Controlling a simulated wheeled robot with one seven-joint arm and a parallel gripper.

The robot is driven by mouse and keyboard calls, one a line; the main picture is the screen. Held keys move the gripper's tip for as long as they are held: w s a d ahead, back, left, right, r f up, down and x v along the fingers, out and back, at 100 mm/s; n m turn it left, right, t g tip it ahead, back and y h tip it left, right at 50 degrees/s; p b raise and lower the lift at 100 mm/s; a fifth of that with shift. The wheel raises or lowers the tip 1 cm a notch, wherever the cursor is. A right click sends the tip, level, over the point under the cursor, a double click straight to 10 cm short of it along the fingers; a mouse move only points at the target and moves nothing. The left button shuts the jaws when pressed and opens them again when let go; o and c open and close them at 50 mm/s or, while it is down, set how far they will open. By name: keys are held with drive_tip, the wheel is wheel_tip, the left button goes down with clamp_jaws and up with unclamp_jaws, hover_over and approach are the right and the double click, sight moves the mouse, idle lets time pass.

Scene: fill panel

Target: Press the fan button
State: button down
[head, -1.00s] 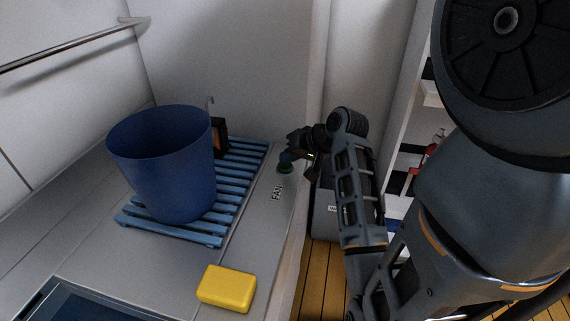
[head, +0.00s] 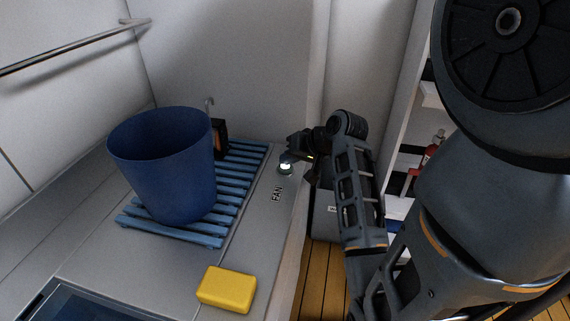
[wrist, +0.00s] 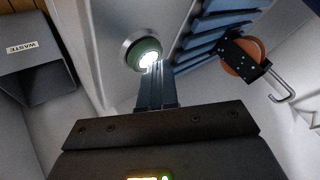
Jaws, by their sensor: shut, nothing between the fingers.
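The fan button (head: 286,168) is a small round button in a green ring on the grey counter, beside the "FAN" label (head: 277,194). Its centre glows white. In the wrist view the button (wrist: 141,52) shows a grey outer rim and a green ring. My gripper (head: 291,158) is shut and empty, with its fingertips at the button. In the wrist view the fingertips (wrist: 153,64) overlap the lit centre. I cannot tell whether they are touching it.
A blue bucket (head: 165,165) stands on a blue slatted rack (head: 233,178) left of the button. A yellow sponge (head: 227,288) lies on the counter in front. A bin marked "WASTE" (wrist: 37,75) stands beyond the counter edge. An orange-and-black device with a hook (wrist: 240,58) is by the rack.

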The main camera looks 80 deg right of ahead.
sight(288, 167)
drive_tip(key=shift+r+p, duration=0.55)
drive_tip(key=shift+r, duration=0.05)
wheel_tip(288, 167, up, 4)
drive_tip(key=p, duration=0.5)
drive_tip(key=shift+r, duration=1)
